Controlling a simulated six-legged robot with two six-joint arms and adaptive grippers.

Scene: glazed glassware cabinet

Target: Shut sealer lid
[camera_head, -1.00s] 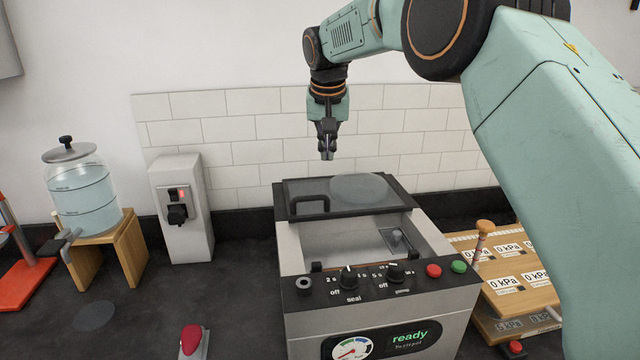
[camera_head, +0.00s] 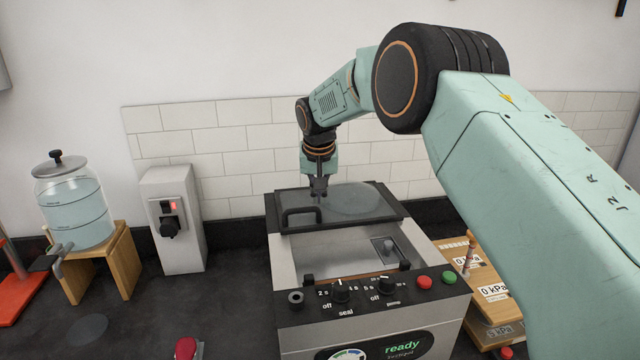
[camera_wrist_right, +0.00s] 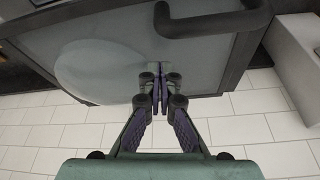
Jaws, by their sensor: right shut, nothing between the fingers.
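The sealer (camera_head: 285,258) stands on the dark counter with its steel chamber (camera_head: 345,256) uncovered at the front. Its lid (camera_head: 392,214), a glass pane in a black frame with a black handle (camera_head: 284,218), is open and slants at the back. My right gripper (camera_head: 318,194) is shut and empty, just behind the handle and low by the lid pane; whether it touches is not clear. In the right wrist view the fingertips (camera_wrist_right: 160,78) show against the lid glass (camera_wrist_right: 112,50), near the handle (camera_wrist_right: 212,24). My left gripper is not in view.
A white switch box (camera_head: 176,235) and a glass water jar (camera_head: 75,205) on a wooden stand are at left. Wooden boards with pressure labels (camera_head: 458,250) lie at right. A red button (camera_head: 186,347) is in front. A tiled wall (camera_head: 225,150) closes the back.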

